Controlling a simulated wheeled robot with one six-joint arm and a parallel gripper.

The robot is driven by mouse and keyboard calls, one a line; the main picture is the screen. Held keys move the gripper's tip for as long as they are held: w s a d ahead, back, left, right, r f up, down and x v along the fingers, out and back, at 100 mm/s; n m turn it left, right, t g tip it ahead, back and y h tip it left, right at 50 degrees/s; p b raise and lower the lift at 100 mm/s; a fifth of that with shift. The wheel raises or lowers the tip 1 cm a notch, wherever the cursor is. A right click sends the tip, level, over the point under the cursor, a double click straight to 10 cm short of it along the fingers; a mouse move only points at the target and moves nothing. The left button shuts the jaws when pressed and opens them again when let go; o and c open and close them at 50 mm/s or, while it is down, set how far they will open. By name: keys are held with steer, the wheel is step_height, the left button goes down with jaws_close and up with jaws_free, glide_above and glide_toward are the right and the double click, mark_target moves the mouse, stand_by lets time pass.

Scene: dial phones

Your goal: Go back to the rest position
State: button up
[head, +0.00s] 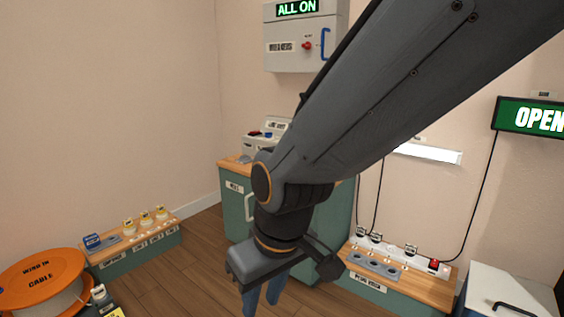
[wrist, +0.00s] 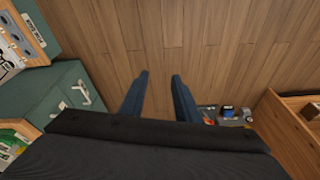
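My gripper (head: 262,298) hangs from my arm in the middle of the head view, fingers pointing down, their lower ends cut off by the frame's edge. In the wrist view my gripper (wrist: 160,76) shows its two dark blue fingers apart, with only wood floor between them. It is open and holds nothing. It is in front of the green cabinet (head: 234,208); my arm covers part of that cabinet.
A low bench with a power strip (head: 398,252) stands right of my gripper. A white-lidded box (head: 508,292) is at lower right. An orange cable reel (head: 42,278) and a low plug bench (head: 140,250) are left. Wood floor (head: 190,265) is clear between them.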

steer(key=s+d+r+m+g, duration=0.1)
steer(key=s+d+r+g, duration=0.15)
steer(key=s, duration=0.75)
steer(key=d+r+m+p, duration=0.2)
steer(key=d+r+p, duration=0.4)
steer(key=r+p, duration=0.3)
steer(key=d+r+m+h+p, duration=0.1)
steer(key=d+r+p, duration=0.6)
steer(key=p, duration=0.9)
steer(key=d+r+m+h+p, duration=0.1)
steer(key=d+r+m+p, duration=0.2)
steer(key=d+r+p, duration=0.4)
step_height(320, 180, up, 6)
steer(key=p, duration=0.6)
steer(key=shift+w+r+m, duration=0.15)
steer(key=shift+m, duration=0.25)
steer(key=shift+t, duration=0.25)
